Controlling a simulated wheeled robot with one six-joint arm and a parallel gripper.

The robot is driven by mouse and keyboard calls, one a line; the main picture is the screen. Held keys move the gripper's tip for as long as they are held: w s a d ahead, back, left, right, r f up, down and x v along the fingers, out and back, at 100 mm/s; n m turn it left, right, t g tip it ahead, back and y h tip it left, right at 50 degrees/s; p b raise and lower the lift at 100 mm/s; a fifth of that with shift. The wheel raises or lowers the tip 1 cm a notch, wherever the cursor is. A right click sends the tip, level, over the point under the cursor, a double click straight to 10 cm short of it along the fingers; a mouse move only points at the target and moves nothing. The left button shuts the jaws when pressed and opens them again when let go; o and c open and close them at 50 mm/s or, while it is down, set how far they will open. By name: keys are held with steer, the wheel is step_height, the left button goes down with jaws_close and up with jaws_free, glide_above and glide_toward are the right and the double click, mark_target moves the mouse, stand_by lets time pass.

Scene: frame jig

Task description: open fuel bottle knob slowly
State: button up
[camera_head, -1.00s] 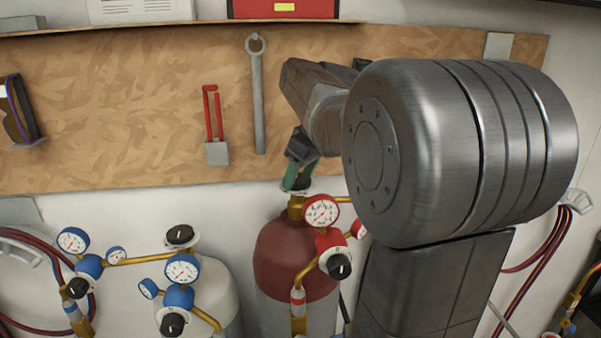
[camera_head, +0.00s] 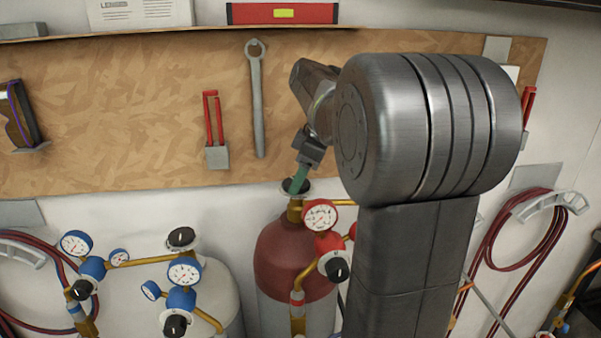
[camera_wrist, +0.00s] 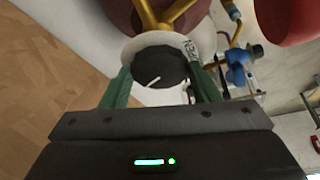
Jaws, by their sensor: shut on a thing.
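The fuel bottle (camera_head: 278,262) is dark red on top and pale below, standing against the wall in the head view. Its valve knob (camera_wrist: 160,66) is black with a white line mark and sits on a pale lettered disc (camera_wrist: 188,48). My gripper (camera_head: 297,182) reaches down to the top of this bottle. In the wrist view its green fingers (camera_wrist: 162,85) stand on both sides of the knob and are shut on it. The knob's white line is tilted up to the right. In the head view the fingers partly hide the knob.
A red regulator gauge (camera_head: 320,215) stands just right of the valve. A pale bottle (camera_head: 215,285) with blue gauges (camera_head: 185,272) stands to the left. A wooden board (camera_head: 130,120) with a wrench (camera_head: 257,100) is behind. Red hoses (camera_head: 490,240) hang at the right.

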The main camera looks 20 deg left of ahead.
steer(key=shift+n, duration=0.6)
steer(key=o, duration=1)
steer(key=v, duration=1.3)
steer(key=shift+w+r+b, duration=0.35)
steer(key=shift+r, duration=0.1)
steer(key=shift+a+f+g, duration=0.1)
steer(key=shift+f+g, duration=0.05)
steer(key=shift+g, duration=0.15)
steer(key=p+x, duration=0.1)
steer(key=x, duration=1.2)
steer(key=shift+f, duration=0.4)
